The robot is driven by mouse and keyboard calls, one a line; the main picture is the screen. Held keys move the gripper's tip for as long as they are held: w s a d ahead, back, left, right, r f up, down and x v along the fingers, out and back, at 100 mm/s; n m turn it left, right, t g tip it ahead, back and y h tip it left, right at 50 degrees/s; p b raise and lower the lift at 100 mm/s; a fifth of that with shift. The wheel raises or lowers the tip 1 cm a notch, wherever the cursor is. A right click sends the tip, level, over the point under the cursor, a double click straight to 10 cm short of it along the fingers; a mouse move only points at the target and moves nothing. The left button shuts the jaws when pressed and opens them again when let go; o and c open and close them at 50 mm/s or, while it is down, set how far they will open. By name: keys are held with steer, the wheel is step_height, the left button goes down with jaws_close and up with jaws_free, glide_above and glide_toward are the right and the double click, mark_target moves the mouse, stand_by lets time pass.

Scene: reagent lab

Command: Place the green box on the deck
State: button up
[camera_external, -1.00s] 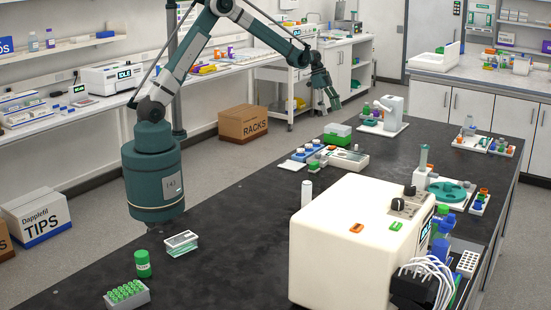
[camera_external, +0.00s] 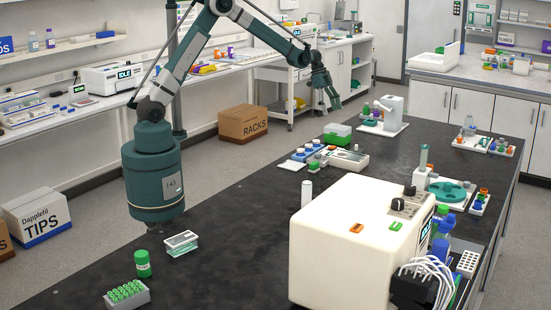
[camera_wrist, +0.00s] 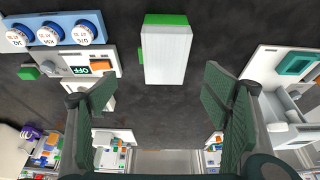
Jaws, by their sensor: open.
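The green box (camera_external: 337,135) has a green base and a whitish upper part. It stands on the black bench beyond the blue-capped bottles. In the wrist view the box (camera_wrist: 165,52) shows from above as a white rectangle with a green strip along its top edge. My gripper (camera_external: 329,106) hangs above and just behind the box in the external view. In the wrist view my gripper (camera_wrist: 160,90) is open and empty, its two green fingers spread wide, with the box ahead of and between their tips, apart from both. I cannot tell which surface is the deck.
A small device marked OFF (camera_wrist: 97,66) and a blue rack of capped bottles (camera_wrist: 58,31) lie left of the box. A white instrument (camera_wrist: 285,75) stands to the right. Bare black bench (camera_wrist: 215,35) surrounds the box. A large cream machine (camera_external: 350,250) fills the bench front.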

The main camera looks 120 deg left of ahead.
steer(key=w+d+r, duration=0.4)
steer(key=d+r, duration=0.1)
steer(key=d, duration=0.6)
steer(key=w+d+r, duration=0.4)
steer(key=d+r, duration=0.1)
steer(key=d, duration=0.5)
steer(key=w+d+r, duration=0.5)
steer(key=d+r, duration=0.1)
steer(key=d, duration=0.5)
steer(key=s+d+r, duration=0.1)
steer(key=d+r, duration=0.2)
steer(key=d, duration=0.9)
steer(key=s+d+r, duration=0.2)
steer(key=d, duration=0.9)
steer(key=s+d+f+t, duration=0.1)
steer(key=s+d+f, duration=0.1)
steer(key=s+d, duration=0.7)
steer(key=s+d+f+t, duration=0.1)
steer(key=s+d, duration=0.8)
steer(key=d, duration=1)
steer(key=shift+d+f+t, duration=0.25)
steer(key=shift+f+t, duration=0.15)
steer(key=shift+f, duration=0.1)
